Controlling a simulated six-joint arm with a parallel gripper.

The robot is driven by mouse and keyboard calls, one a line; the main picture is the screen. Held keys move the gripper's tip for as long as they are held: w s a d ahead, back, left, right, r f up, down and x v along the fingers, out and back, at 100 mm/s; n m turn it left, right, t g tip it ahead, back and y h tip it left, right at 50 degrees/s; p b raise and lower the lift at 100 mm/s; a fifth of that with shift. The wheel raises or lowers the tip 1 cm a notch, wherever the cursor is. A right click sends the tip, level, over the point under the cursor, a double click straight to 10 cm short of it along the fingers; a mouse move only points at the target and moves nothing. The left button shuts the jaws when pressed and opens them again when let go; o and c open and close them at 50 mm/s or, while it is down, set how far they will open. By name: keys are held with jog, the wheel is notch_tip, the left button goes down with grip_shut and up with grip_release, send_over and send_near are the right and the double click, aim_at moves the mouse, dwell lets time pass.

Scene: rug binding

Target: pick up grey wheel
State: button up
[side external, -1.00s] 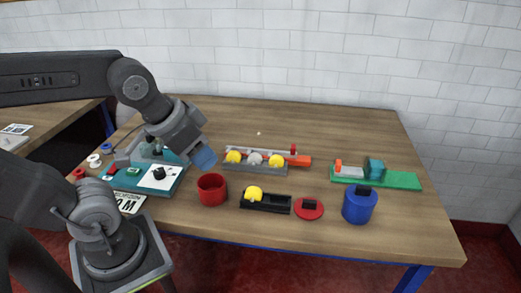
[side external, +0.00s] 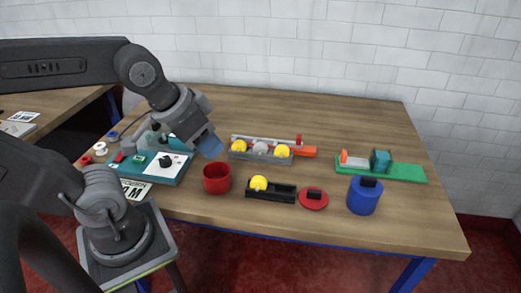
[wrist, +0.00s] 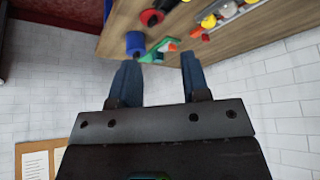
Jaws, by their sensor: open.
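The grey wheel (side external: 260,147) sits between two yellow wheels (side external: 238,147) (side external: 282,151) in a long grey holder (side external: 246,156) near the middle of the table. In the wrist view the grey wheel (wrist: 228,9) shows near the top edge, right of centre. My gripper (side external: 208,146) is left of the holder in the side view, apart from it, with its blue fingers angled down. In the wrist view my gripper (wrist: 160,80) is open, with nothing between its fingers.
A red cup (side external: 217,180) stands below the gripper in the side view. A black tray (side external: 283,193) with a yellow wheel, a red disc (side external: 314,198), a blue pot (side external: 364,196) and a green base (side external: 408,173) lie to the right. A teal board (side external: 170,177) is at left.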

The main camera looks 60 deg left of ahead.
jog(key=shift+o, duration=1.4)
jog(key=n+g, duration=0.6)
jog(key=n, duration=2.1)
send_over(261, 144)
notch_tip(261, 144, down, 8)
jog(key=f, duration=0.8)
jog(key=shift+s+f, duration=0.2)
jog(key=shift+s, duration=0.05)
jog(key=shift+w+f, duration=0.2)
jog(key=shift+f, duration=2.3)
jog(key=shift+f, duration=0.25)
